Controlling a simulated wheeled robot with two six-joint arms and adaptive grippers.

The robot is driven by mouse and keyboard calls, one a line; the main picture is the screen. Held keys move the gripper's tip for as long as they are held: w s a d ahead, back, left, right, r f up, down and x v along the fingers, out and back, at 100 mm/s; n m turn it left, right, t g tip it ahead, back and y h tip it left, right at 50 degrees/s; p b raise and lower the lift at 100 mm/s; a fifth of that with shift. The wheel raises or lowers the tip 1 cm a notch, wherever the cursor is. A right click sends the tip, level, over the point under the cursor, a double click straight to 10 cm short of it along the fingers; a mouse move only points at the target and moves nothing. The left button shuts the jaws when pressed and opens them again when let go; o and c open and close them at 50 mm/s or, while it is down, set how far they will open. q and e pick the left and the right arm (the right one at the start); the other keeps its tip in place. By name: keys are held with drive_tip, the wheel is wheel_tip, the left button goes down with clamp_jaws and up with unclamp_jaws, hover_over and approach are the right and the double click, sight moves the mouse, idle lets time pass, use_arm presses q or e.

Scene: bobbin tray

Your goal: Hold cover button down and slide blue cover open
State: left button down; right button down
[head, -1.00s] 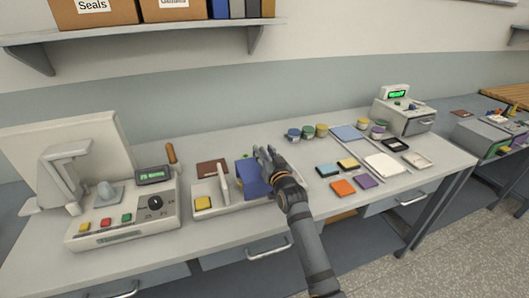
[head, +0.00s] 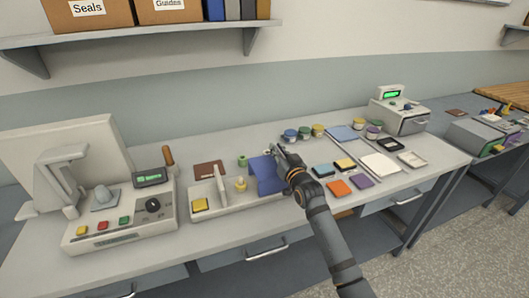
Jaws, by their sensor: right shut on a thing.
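The blue cover (head: 268,177) lies over the right part of the pale tray (head: 222,207). My right gripper (head: 279,153) is at the cover's right edge, shut on it; the exact contact is partly hidden by the fingers. My left gripper is not in view.
A machine with buttons and a dial (head: 153,205) stands at left. A brown pad (head: 209,169) and green bobbin (head: 242,161) lie behind the tray. Several jars (head: 304,132) and coloured tiles (head: 340,188) are at right. A shelf (head: 150,35) hangs above.

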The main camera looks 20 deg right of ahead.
drive_tip(key=shift+d, duration=0.95)
drive_tip(key=shift+a, duration=0.1)
drive_tip(key=c, duration=1.3)
unclamp_jaws()
drive_tip(key=shift+c, duration=0.2)
drive_tip(key=s, duration=1.2)
drive_tip(key=shift+d, duration=0.2)
